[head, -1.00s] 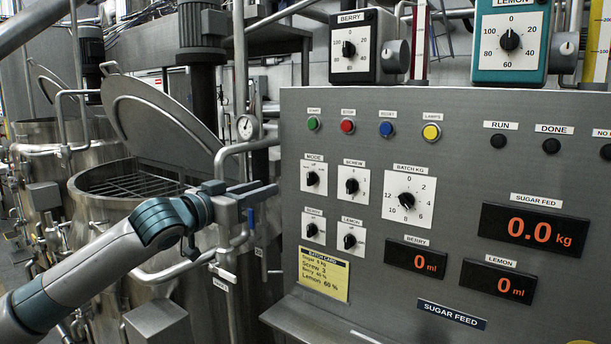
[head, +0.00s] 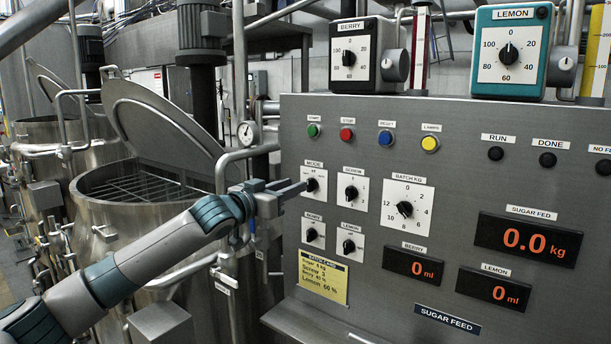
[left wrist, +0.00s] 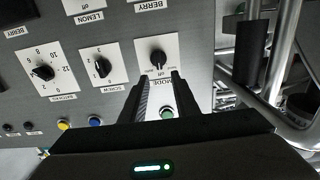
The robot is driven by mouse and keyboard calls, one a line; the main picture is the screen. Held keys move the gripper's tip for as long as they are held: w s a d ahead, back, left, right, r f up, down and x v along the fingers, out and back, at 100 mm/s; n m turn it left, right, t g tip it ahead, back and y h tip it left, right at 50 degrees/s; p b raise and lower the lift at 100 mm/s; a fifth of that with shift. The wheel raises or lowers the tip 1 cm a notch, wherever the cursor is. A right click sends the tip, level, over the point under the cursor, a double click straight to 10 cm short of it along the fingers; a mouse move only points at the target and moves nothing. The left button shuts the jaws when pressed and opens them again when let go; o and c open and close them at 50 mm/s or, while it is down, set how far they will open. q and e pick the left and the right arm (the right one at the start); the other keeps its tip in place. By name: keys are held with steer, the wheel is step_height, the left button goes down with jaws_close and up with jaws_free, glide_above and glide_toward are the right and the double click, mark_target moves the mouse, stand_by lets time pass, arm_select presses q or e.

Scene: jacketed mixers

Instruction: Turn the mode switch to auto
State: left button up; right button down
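The mode switch (head: 311,185) is a black knob on a white plate at the upper left of the grey panel. It also shows in the left wrist view (left wrist: 158,58), upside down, with an "off" mark on its plate. Its exact pointer direction is hard to tell. My left gripper (head: 299,188) reaches in from the left, its fingertips right at the mode plate. In the left wrist view its two fingers (left wrist: 159,84) are apart, one on each side of the knob's line, with nothing gripped. Whether they touch the knob is unclear. My right gripper is not in view.
The screw switch (head: 351,191) sits right beside the mode switch, with the berry (head: 311,235) and lemon (head: 349,246) switches below. The green start button (head: 313,131) is just above. The batch dial (head: 405,209) is further right. A mixer with a raised lid (head: 160,115) stands left.

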mark_target(308, 179)
arm_select(q)
steer(key=p+x, duration=0.2)
steer(key=x, duration=0.3)
steer(key=shift+w+d, duration=0.15)
steer(key=shift+d, duration=0.05)
steer(key=shift+w+d, duration=0.3)
steer(key=shift+w, duration=0.25)
steer(key=shift+c, duration=0.3)
jaws_close()
